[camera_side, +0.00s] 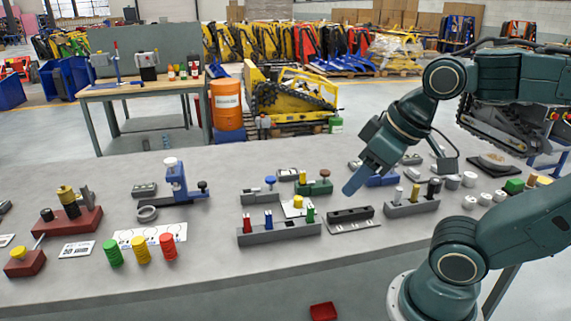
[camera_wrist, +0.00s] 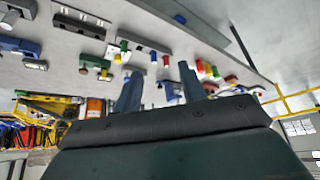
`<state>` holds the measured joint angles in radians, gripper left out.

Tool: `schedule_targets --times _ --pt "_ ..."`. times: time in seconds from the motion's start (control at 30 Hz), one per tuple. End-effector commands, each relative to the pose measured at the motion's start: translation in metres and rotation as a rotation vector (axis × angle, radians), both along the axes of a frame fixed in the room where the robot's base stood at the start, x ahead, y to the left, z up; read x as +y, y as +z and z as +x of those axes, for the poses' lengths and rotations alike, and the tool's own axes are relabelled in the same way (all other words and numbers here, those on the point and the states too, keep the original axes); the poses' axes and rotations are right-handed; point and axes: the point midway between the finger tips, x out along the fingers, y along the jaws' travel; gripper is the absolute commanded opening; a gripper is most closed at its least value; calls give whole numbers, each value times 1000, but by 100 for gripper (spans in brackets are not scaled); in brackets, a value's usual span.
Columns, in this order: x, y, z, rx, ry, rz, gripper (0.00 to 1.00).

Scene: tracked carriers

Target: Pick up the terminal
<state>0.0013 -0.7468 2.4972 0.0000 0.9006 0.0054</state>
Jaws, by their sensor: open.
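My gripper (camera_side: 355,183) hangs above the middle of the grey bench, its blue fingers pointing down and to the left. In the wrist view its two fingers (camera_wrist: 160,90) stand apart with nothing held between them. I cannot tell for sure which part is the terminal. Below and near the gripper are a dark block with round holes on a light plate (camera_side: 352,216), a grey rack with red, blue and green pegs (camera_side: 279,233), and a grey holder with upright cylinders (camera_side: 411,208). The gripper appears clear of them.
Green, yellow and red stacks (camera_side: 141,250) stand at the front left, by a red fixture (camera_side: 72,222) and a blue upright fixture (camera_side: 180,185). White round pieces (camera_side: 470,201) lie at the right. A green fixture (camera_side: 314,187) stands behind the pegs. The front bench strip is mostly clear.

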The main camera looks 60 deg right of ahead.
Motion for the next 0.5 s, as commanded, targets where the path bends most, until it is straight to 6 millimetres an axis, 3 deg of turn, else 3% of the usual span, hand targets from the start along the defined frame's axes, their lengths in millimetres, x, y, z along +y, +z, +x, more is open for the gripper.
schedule_targets --times 0.27,0.5 --pt "-8 11 19 34 -140 52 41" --pt "-27 26 59 90 -421 152 41"
